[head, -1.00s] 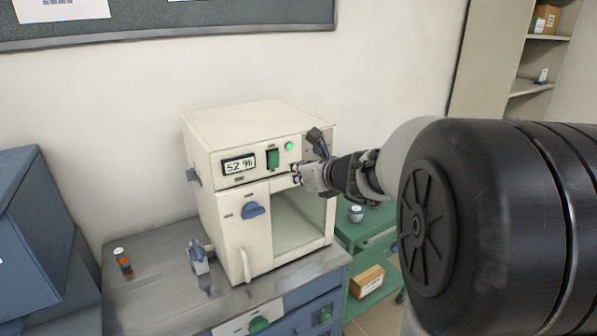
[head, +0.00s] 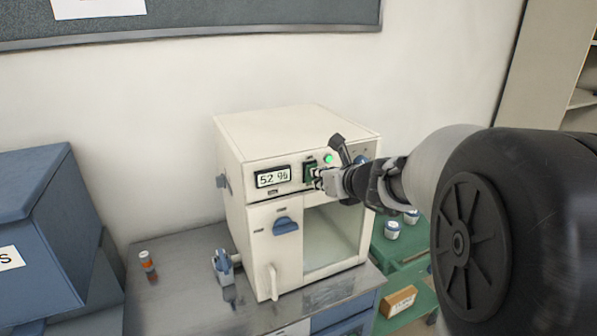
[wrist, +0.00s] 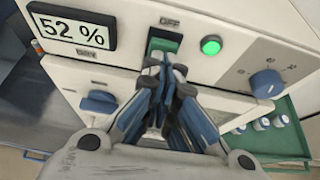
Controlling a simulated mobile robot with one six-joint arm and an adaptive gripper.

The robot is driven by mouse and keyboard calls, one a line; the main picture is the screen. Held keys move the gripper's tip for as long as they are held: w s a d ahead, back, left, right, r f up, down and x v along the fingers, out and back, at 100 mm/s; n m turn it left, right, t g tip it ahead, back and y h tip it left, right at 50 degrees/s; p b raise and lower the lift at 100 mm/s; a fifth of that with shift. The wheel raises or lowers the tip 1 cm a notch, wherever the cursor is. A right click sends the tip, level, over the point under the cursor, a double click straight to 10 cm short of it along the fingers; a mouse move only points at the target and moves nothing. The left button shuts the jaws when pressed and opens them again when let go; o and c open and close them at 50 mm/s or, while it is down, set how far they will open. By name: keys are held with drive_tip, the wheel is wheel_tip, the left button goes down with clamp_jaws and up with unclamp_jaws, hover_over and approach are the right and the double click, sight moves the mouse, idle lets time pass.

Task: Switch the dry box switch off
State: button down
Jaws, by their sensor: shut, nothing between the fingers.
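The dry box (head: 280,125) is a white cabinet on a grey bench. Its green rocker switch (wrist: 164,40) sits in a dark frame below an "OFF" label, and it also shows in the head view (head: 310,166). The green lamp (wrist: 211,45) beside the switch is lit. The display (wrist: 72,33) reads 52 %. My gripper (wrist: 165,64) is shut and empty, its tips at the lower edge of the switch. I cannot tell whether they touch it. The lower part of the switch is hidden behind the fingers.
A blue dial (wrist: 266,83) is right of the lamp. The door has a blue latch (head: 286,225) and a window. An orange-labelled bottle (head: 148,264) and a small blue-and-white item (head: 223,267) stand on the bench. A green shelf (head: 400,250) with jars is at right.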

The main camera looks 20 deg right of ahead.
drive_tip(key=shift+w+r+g+p, duration=0.25)
drive_tip(key=shift+g+p, duration=0.15)
drive_tip(key=shift+p, duration=0.8)
drive_tip(key=shift+r+p, duration=0.75)
drive_tip(key=shift+r, duration=0.05)
